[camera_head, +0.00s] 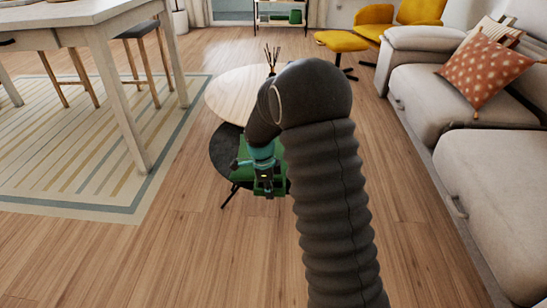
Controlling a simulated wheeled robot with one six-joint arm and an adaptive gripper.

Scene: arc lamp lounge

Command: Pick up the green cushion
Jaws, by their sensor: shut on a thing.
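The green cushion (279,178) is at the low dark round table in the middle of the camera_head view. It is partly hidden by my arm and gripper. My gripper (263,187) is over the cushion and shut on it. The fingertips are small and partly covered in this view. I cannot tell whether the cushion still touches the tabletop.
The dark round table (224,152) adjoins a light wooden round table (228,94) bearing a reed diffuser (271,60). A grey sofa (420,95) with a patterned cushion (484,70) stands right. A dining table (98,40) stands left. Bare floor lies in front.

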